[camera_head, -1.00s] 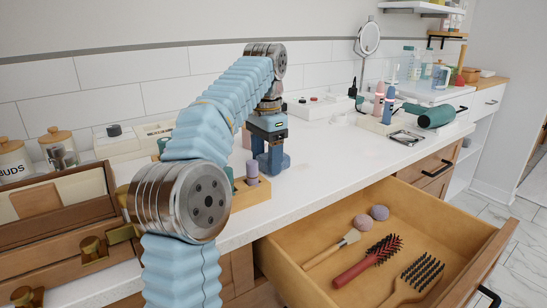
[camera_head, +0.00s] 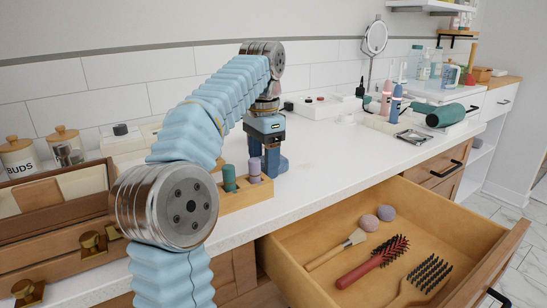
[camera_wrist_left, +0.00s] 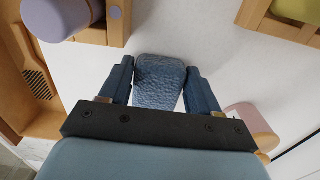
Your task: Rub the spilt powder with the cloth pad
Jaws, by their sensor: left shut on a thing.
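My left gripper (camera_head: 272,166) is low over the white counter (camera_head: 335,160), just behind the wooden holder with the purple bottle. In the left wrist view, its two blue fingers (camera_wrist_left: 160,88) are shut on a blue textured cloth pad (camera_wrist_left: 158,82), one finger on each side. The pad is over the white surface. I cannot tell for sure whether it touches the counter. In the head view the pad cannot be told apart from the fingers. My right gripper is not in view.
A wooden holder (camera_head: 236,202) carries a green bottle (camera_head: 229,178) and a purple bottle (camera_head: 254,172), close to my gripper. An open drawer (camera_head: 315,223) with brushes juts out below the counter. A green hair dryer (camera_head: 446,115) lies at the right. The counter's middle is clear.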

